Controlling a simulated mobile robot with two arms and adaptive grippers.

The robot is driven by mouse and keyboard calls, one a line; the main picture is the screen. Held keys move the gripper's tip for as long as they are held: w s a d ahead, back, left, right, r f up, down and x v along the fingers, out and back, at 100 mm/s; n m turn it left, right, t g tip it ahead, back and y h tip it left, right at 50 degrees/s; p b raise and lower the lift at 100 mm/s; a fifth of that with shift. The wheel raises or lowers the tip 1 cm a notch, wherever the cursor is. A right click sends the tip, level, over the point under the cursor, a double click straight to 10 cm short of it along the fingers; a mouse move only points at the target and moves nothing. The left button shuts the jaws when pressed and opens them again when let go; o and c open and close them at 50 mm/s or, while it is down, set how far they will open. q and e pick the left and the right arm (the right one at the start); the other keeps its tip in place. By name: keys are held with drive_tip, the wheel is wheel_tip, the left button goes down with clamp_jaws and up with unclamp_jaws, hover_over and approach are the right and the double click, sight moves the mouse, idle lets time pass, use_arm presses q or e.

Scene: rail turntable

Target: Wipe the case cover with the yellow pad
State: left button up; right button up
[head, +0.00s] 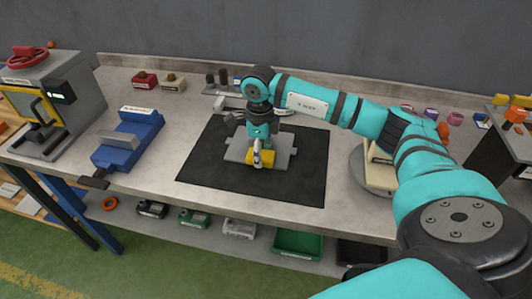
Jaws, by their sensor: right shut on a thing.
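My right gripper (258,150) points down over the black mat (300,182) and is shut on the yellow pad (264,158). The pad is at the front middle of a grey flat piece (281,157) with side tabs, which looks like the case cover and lies on the mat. The pad appears to be on or just above the cover; I cannot tell if they touch. The gripper and wrist hide the middle and back of the cover. My left gripper is not in view.
A blue vise (128,140) and a grey machine with a red wheel (52,100) stand on the left of the bench. Red and tan blocks (145,79) lie at the back. A round turntable (372,175) is partly behind my right arm. Bins sit on the lower shelf.

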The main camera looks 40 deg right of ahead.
drive_tip(key=shift+w+a, duration=0.55)
drive_tip(key=shift+w, duration=0.05)
drive_tip(key=shift+d+r+p, duration=0.1)
drive_tip(key=shift+r+p, duration=2.25)
drive_tip(key=shift+r, duration=1.5)
